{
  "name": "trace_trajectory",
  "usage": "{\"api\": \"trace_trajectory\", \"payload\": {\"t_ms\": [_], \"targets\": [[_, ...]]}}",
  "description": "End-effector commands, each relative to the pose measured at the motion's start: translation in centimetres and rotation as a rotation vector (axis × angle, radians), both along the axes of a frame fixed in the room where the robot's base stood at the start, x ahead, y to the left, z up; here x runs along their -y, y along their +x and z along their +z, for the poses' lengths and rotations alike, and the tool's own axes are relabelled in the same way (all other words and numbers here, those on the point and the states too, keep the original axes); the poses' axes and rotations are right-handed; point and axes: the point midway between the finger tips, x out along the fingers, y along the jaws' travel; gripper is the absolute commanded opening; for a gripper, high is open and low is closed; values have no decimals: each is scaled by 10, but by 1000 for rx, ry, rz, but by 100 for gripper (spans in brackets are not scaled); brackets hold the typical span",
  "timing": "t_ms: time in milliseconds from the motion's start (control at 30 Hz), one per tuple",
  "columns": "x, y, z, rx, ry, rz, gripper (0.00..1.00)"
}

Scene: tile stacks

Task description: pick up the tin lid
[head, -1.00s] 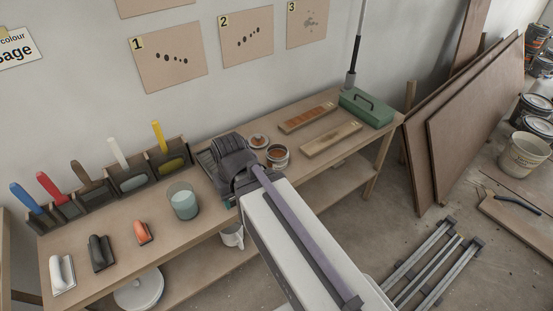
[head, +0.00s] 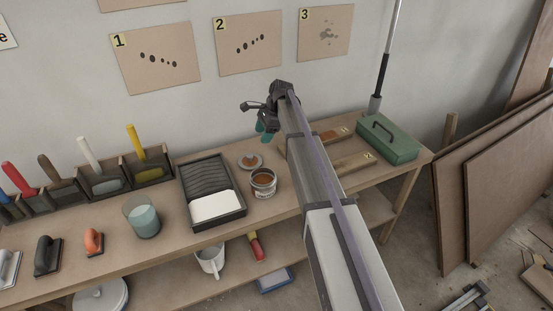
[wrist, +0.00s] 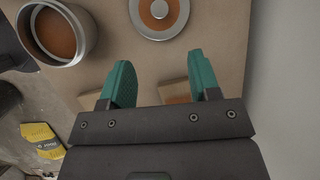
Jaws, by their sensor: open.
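The tin lid (head: 249,161) lies flat on the bench top beside the open tin (head: 263,184) of brown paint. It is a round metal lid with a brown centre. My gripper (head: 265,133) is above the bench, up and slightly right of the lid in the head view, with its teal fingers apart and nothing between them. In the wrist view the lid (wrist: 159,12) is at the top edge, partly cut off, beyond the fingertips of my gripper (wrist: 160,70). The tin (wrist: 60,35) is at the upper left there.
A black roller tray (head: 212,190) with white paint lies left of the tin. A glass jar (head: 142,217) stands further left. The wall is close behind.

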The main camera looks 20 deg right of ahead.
Motion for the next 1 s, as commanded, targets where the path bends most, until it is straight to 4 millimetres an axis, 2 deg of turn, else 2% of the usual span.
{"api": "trace_trajectory", "payload": {"t_ms": [100, 300, 567, 767, 1000], "targets": [[-4, -1, 2, -63, 26, -159, 57], [-4, -2, -1, -87, 28, -215, 57], [-21, 1, -50, -84, 27, -212, 57], [-26, 2, -53, -84, 26, -212, 57], [-39, 7, -96, -85, 26, -212, 57]]}}
